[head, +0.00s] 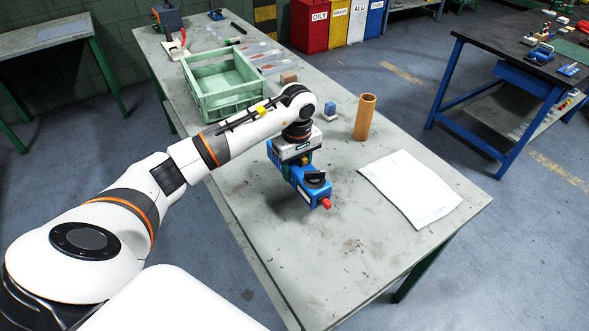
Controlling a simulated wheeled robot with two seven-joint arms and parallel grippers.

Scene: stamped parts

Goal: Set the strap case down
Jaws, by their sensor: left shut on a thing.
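The strap case appears to be the blue body (311,193) with a dark knob on top and a red tip at its lower right end. My left gripper (299,164) points down over the table (250,240) and is shut on this case. The fingers are mostly hidden behind the wrist and the case. My right gripper is out of view.
A white sheet (410,187) lies right of the case. A green crate (197,95) and a brown block (288,77) sit farther back. The table's near end is clear.

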